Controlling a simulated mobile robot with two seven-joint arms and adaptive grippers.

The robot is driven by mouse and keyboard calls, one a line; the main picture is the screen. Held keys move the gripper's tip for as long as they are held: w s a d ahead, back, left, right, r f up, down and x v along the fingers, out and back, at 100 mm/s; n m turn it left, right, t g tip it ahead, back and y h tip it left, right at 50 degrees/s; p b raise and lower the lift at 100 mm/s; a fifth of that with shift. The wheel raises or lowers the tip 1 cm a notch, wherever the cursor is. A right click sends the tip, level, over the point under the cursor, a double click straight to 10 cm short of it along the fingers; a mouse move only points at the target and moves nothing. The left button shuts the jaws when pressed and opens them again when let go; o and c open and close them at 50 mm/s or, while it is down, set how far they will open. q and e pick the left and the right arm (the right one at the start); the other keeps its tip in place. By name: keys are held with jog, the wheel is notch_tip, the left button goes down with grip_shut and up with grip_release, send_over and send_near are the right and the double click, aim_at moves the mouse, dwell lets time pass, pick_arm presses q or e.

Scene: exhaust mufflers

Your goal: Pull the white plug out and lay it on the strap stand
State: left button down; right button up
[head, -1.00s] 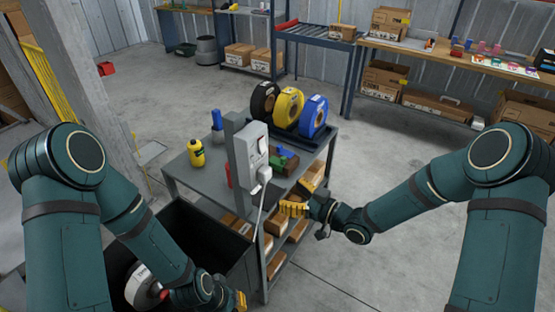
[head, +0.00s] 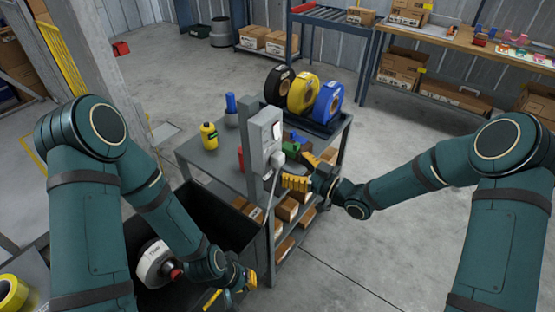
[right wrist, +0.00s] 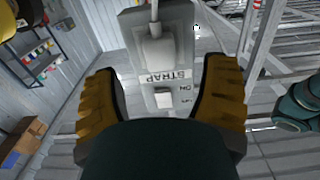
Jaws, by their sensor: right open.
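The white plug (head: 278,159) sits in the socket box (head: 266,133) on a grey post, and its cord hangs down. In the right wrist view the plug (right wrist: 158,47) is at the top middle, above a "STRAP" label and a switch (right wrist: 163,98). My right gripper (head: 291,182) is open and empty, just below and right of the plug. Its fingers (right wrist: 161,100) show either side of the box, apart from the plug. The grey strap stand (head: 210,158) carries black, yellow and blue strap rolls (head: 302,92). My left gripper (head: 232,288) is low, with its fingers apart.
A yellow bottle (head: 209,136), a blue-topped item (head: 231,108) and a green object (head: 292,146) stand on the stand's top. Cardboard boxes (head: 288,208) fill its shelves. The floor to the right is clear.

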aim_at(282, 162)
jog(key=b+x, duration=0.1)
jog(key=x, duration=0.3)
jog(key=shift+f+b, duration=0.1)
jog(key=shift+b, duration=0.2)
jog(key=shift+w+a, duration=0.3)
jog(key=shift+a, duration=0.2)
jog(key=shift+b, duration=0.7)
dwell(0.4)
grip_shut()
jog(key=shift+d, duration=0.15)
dwell(0.3)
